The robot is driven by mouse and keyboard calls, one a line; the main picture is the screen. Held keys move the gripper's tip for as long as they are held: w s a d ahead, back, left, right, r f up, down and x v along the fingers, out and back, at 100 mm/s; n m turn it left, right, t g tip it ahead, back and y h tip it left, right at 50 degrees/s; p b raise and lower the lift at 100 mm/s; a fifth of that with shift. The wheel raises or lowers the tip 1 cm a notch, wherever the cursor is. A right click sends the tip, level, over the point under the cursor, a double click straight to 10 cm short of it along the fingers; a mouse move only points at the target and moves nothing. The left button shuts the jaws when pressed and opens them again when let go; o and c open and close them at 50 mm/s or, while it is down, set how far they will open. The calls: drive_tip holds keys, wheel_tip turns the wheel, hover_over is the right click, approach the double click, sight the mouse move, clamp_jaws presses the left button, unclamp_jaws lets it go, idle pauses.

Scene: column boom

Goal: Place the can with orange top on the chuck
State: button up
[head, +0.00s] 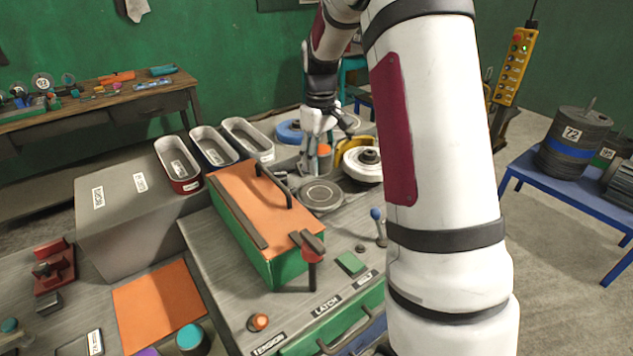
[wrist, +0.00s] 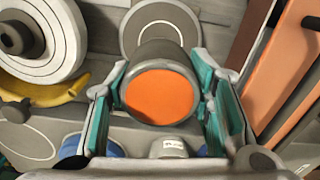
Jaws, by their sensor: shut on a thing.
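The can with the orange top (wrist: 160,95) is between the teal pads of my gripper (wrist: 163,85) in the wrist view, its orange end facing the camera. My gripper is shut on it. In the head view, my gripper (head: 317,148) holds the can (head: 324,158) just behind the round grey chuck (head: 320,196). The chuck also shows in the wrist view (wrist: 158,20), beyond the can and partly hidden by it. The chuck's visible face is bare. I cannot tell how high the can is above the surface.
A white wheel (head: 361,166) and a yellow part (head: 355,147) stand right of the can. An orange-topped green cover with a black handle (head: 272,184) stands to the left of the chuck. Several oval bins, one of them red (head: 178,164), lie further left. A blue-knobbed lever (head: 377,222) stands in front.

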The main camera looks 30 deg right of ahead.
sight(320, 193)
drive_tip(key=shift+f+p, duration=0.55)
drive_tip(key=shift+f, duration=3)
drive_tip(key=shift+f, duration=0.1)
drive_tip(key=o, duration=1.3)
drive_tip(key=shift+f, duration=0.1)
